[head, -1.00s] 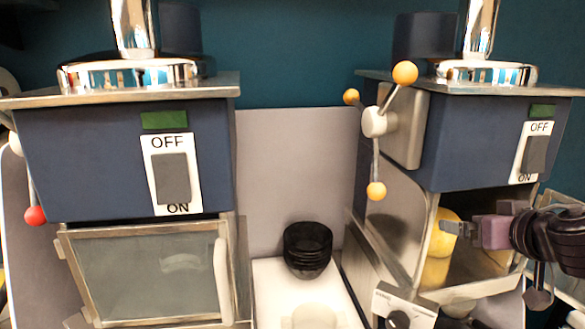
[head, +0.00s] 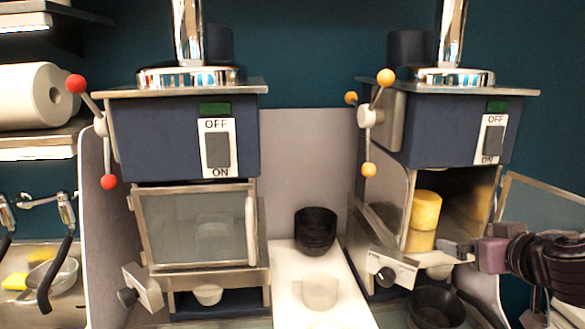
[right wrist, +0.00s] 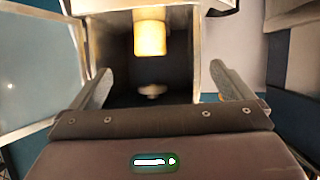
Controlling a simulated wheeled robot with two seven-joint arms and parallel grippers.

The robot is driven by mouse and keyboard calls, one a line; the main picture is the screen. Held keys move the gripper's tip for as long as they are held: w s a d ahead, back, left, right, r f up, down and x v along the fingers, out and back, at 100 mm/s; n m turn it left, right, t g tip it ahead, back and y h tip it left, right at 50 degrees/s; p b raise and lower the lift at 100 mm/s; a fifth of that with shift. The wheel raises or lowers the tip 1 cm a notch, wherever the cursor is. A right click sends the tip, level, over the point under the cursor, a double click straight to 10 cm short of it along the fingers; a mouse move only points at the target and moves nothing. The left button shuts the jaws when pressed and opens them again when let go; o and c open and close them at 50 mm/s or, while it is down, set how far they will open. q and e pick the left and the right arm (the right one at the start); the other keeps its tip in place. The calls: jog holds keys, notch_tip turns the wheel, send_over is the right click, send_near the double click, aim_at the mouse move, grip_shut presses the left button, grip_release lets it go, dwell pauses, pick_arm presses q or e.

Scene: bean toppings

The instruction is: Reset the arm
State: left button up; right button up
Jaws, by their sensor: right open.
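My right gripper (head: 456,248) is open and empty, in front of the right machine's (head: 455,130) open compartment. In the right wrist view its two fingers (right wrist: 162,88) are spread apart with nothing between them, facing the compartment. A yellow cylinder (head: 424,215) is inside that compartment, up and left of the fingertips; it also shows in the right wrist view (right wrist: 150,35), beyond the fingers. The machine's glass door (head: 545,220) stands swung open to the right, behind my right arm. My left gripper is out of view.
The left machine (head: 180,135) has its glass door (head: 195,228) shut. Black stacked bowls (head: 315,230) and a pale cup (head: 320,290) stand on the white counter (head: 290,275) between the machines. A black bowl (head: 435,305) sits below the right machine, close under my right gripper.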

jog(key=s+a+f+n+g, duration=0.1)
jog(key=a+f, duration=0.4)
jog(key=f, duration=0.3)
jog(key=s+a+f+n, duration=0.1)
jog(key=a+f, duration=0.3)
jog(key=f, duration=0.5)
jog(key=s+a+f+g, duration=0.4)
jog(key=s+f, duration=0.3)
jog(key=s, duration=0.2)
jog(key=s+a+f+g, duration=0.3)
jog(key=s+f+g, duration=0.2)
jog(key=s+f, duration=0.3)
notch_tip(320, 180, down, 32)
jog(key=s+b, duration=0.2)
jog(key=b, duration=0.3)
pick_arm(q)
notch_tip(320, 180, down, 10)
jog(key=b, duration=0.4)
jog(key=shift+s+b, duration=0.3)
pick_arm(e)
jog(key=s+d+f+g, duration=0.1)
jog(key=s+f, duration=0.9)
jog(key=f, duration=0.2)
jog(key=s+d+f+g, duration=0.1)
jog(key=s+d+f, duration=0.1)
jog(key=s+f, duration=0.8)
notch_tip(320, 180, down, 3)
jog(key=shift+s+d+r, duration=0.15)
jog(key=shift+d+r, duration=0.05)
jog(key=shift+d, duration=0.1)
